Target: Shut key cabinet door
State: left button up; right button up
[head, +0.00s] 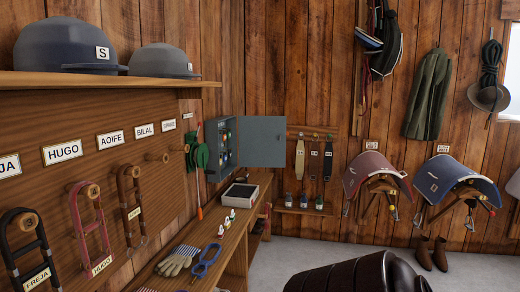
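A grey key cabinet (222,143) is mounted on the left wooden wall, above the far end of the bench. Its grey door (261,141) stands open, swung out to the right. Small coloured items, some yellowish and bluish, show inside the cabinet; they are too small to make out. Neither of my grippers shows in the head view.
Below the cabinet a wooden bench (213,231) holds a tray (240,194), gloves (177,261) and small bottles. A dark brown padded object (345,276) stands at the bottom. Saddles (455,178) hang on the back wall. Grey floor (300,250) is clear between.

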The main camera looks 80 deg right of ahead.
aim_at(260, 145)
jog(key=z, duration=2.2)
